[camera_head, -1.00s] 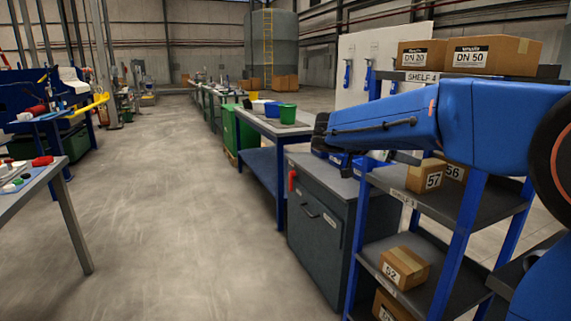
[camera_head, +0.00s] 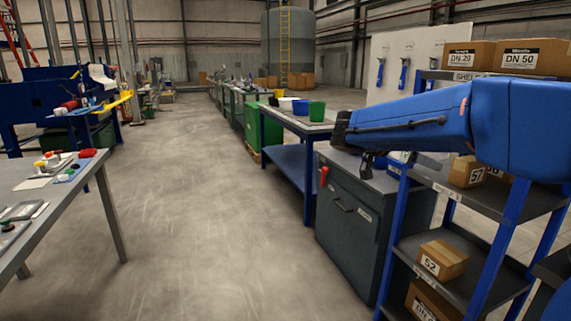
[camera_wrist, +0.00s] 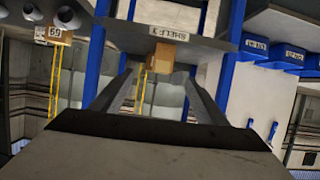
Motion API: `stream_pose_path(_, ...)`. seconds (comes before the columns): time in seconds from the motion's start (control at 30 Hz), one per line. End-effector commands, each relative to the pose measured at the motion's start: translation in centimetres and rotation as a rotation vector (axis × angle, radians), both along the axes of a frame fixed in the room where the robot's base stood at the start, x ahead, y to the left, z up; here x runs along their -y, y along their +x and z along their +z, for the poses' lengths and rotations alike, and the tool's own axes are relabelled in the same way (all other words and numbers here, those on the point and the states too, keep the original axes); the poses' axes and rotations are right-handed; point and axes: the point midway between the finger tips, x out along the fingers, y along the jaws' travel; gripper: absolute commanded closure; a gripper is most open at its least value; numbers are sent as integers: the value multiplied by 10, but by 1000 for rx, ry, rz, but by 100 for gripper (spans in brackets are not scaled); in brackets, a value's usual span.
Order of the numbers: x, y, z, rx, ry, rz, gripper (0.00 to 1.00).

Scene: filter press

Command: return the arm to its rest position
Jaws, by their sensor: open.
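My blue arm (camera_head: 415,120) reaches in from the right side of the head view, held roughly level in front of the shelf rack. Its dark wrist end points left, above the grey cabinet. My gripper (camera_wrist: 163,85) shows in the wrist view with its two dark fingers apart and nothing between them. Behind the fingers are a shelf edge marked "SHELF 3" and a small brown box (camera_wrist: 161,58), with a visible gap to the fingers. In the head view the fingers are small and partly lost against the dark cabinet.
A blue-posted shelf rack (camera_head: 399,228) with numbered boxes stands close on the right, partly behind my arm. A dark grey cabinet (camera_head: 345,217) and a workbench (camera_head: 287,160) stand left of it. A grey table (camera_head: 108,212) is at the left. The floor between is clear.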

Motion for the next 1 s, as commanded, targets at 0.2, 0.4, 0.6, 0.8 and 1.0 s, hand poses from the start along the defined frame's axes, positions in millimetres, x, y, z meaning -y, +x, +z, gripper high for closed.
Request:
stream_pose_path(0.2,7,-23,-12,-85,41,26,33)
stream_pose_path(0.4,14,-55,-30,-194,99,70,33)
stream_pose_path(0.6,19,-105,-57,-345,190,160,33)
stream_pose_path(0.8,13,-172,-98,-517,316,331,33)
stream_pose_path(1.0,-5,-233,-138,-630,419,540,33)
